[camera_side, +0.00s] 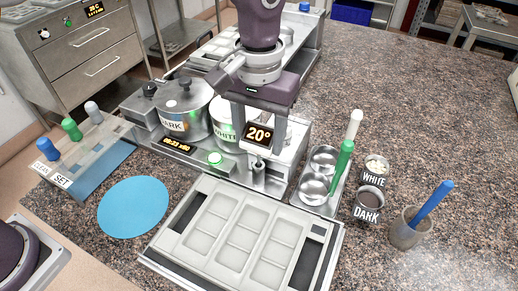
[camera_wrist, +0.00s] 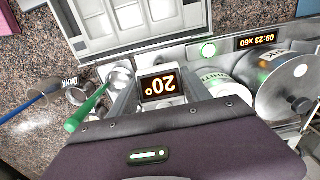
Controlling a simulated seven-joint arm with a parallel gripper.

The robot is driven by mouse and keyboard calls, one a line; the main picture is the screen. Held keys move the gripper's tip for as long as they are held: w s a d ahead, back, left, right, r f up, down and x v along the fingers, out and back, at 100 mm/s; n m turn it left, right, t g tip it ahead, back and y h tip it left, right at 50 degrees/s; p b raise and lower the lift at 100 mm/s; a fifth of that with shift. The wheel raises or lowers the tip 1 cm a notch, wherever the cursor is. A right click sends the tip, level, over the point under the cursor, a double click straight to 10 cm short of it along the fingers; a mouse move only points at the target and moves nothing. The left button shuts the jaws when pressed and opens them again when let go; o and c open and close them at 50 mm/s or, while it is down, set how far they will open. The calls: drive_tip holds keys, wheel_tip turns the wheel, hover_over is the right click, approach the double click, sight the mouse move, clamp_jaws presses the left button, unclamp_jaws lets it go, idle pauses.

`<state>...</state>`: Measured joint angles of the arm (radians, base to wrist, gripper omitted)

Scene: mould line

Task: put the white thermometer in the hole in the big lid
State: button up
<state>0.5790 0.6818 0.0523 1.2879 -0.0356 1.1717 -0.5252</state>
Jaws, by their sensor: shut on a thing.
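My gripper (camera_side: 262,124) is shut on the white thermometer, whose dark display (camera_side: 259,134) reads 20°. In the side view it hangs upright above the front of the melting unit, to the right of the pots. In the wrist view the display (camera_wrist: 158,86) shows upside down between the fingers. The big pot marked DARK stands to its left with a steel lid (camera_side: 187,95); this lid shows at the right in the wrist view (camera_wrist: 276,84). I cannot clearly tell the hole in it. The thermometer's lower end cannot be clearly told from the metal parts behind it.
The WHITE pot (camera_side: 222,112) stands between the big pot and my gripper, partly hidden. A mould tray (camera_side: 240,222) lies in front. Green (camera_side: 342,160) and white (camera_side: 354,124) handles stand in steel bowls at right. A blue mat (camera_side: 133,207) lies at left.

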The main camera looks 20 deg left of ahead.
wheel_tip(320, 180, up, 16)
drive_tip(key=r, duration=0.1)
drive_tip(key=w+a+n, duration=0.1)
drive_tip(key=w+a, duration=0.1)
drive_tip(key=a, duration=1)
drive_tip(key=w+a+n, duration=0.1)
drive_tip(key=w+a, duration=0.2)
drive_tip(key=a, duration=0.9)
wheel_tip(320, 180, down, 9)
drive_tip(key=shift+s, duration=0.25)
wheel_tip(320, 180, down, 8)
drive_tip(key=shift+r, duration=0.2)
idle(1.5)
